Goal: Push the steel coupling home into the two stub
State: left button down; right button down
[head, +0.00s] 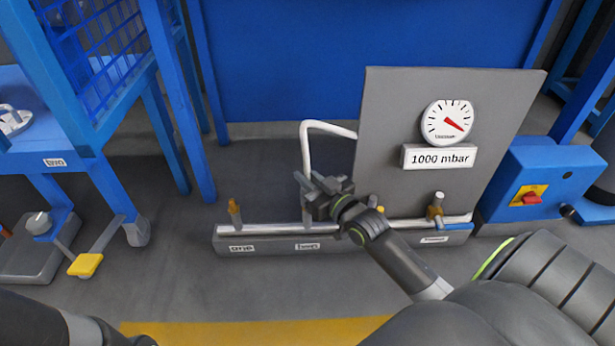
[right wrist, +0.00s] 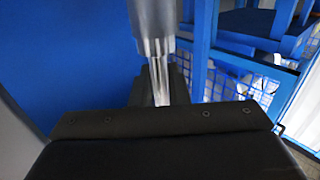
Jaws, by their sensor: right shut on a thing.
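My right gripper (head: 322,198) is shut on the steel coupling, above the low grey base in the head view. The gripper hides most of the coupling there. In the right wrist view the coupling (right wrist: 153,20) is a pale metal cylinder with a slotted lower end, between the jaws (right wrist: 155,88). A white hose (head: 306,145) runs from the panel down to the gripper. Below the gripper a thin upright grey stub (head: 306,216) shows above a label (head: 307,246) that looks like "two". I cannot tell whether coupling and stub touch. My left gripper is not in view.
A brass-topped stub (head: 235,210) stands left on the base (head: 270,244), and a brass valve (head: 436,205) right. The grey panel (head: 385,120) carries a gauge (head: 446,122) and a "1000 mbar" sign (head: 440,158). A blue switch box (head: 535,185) stands right.

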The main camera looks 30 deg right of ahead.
jog(key=shift+f+b, duration=0.3)
jog(key=shift+f, duration=0.05)
jog(key=c, duration=1.3)
grip_release()
jog(key=s, duration=0.5)
jog(key=s+d+p, duration=0.1)
jog(key=s, duration=0.5)
jog(key=s+p, duration=0.1)
jog(key=s, duration=0.5)
jog(key=shift+s+d, duration=0.2)
jog(key=shift+d, duration=0.2)
